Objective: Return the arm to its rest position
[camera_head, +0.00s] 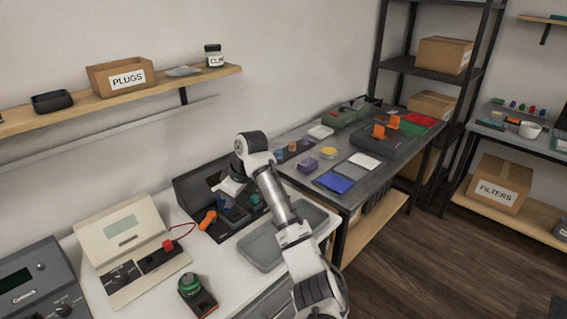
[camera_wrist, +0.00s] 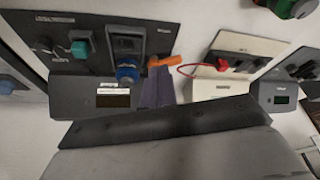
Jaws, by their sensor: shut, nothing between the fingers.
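My arm rises from the bottom of the head view, bends at a white and black joint and comes down to my gripper (camera_head: 228,194). The gripper is over the dark control panel (camera_head: 249,213) on the white bench, shut and empty. Whether it touches the panel I cannot tell. The panel (camera_wrist: 62,60) there carries a teal knob (camera_wrist: 82,44), a blue knob (camera_wrist: 127,73) and an orange handle (camera_wrist: 165,61).
A beige meter (camera_head: 122,228) with a red plug (camera_head: 169,245) and a green-topped device (camera_head: 191,287) stand left of the arm. A grey tray (camera_head: 262,246) lies beside it. Behind, a grey table holds a blue mat (camera_head: 335,183) and small parts. A wall shelf (camera_head: 158,83) runs above.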

